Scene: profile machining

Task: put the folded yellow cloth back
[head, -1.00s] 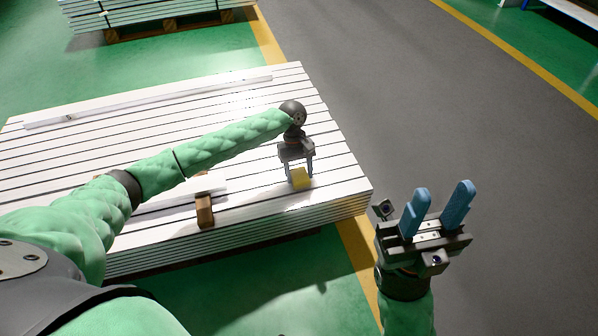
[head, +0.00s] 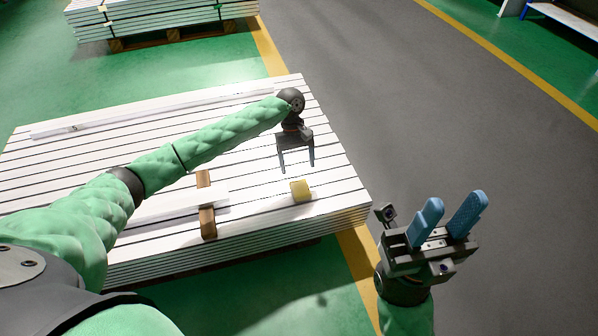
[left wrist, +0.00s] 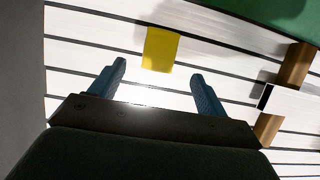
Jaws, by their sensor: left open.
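The folded yellow cloth (head: 301,191) lies on the stack of white profiles (head: 250,170), near its front right corner. In the left wrist view the cloth (left wrist: 160,49) lies flat, beyond the fingertips and between their lines. My left gripper (head: 298,168) is open and empty, above the stack and apart from the cloth. Its two blue fingers also show in the left wrist view (left wrist: 157,75). My right gripper (head: 454,218) is off to the right of the stack, fingers spread apart, with nothing between them.
A brown wooden block (head: 207,205) lies on the stack left of the cloth, with a short white profile (head: 170,207) across it. A long white profile (head: 150,112) lies along the back. Another stack (head: 160,22) stands behind. The grey floor at right is clear.

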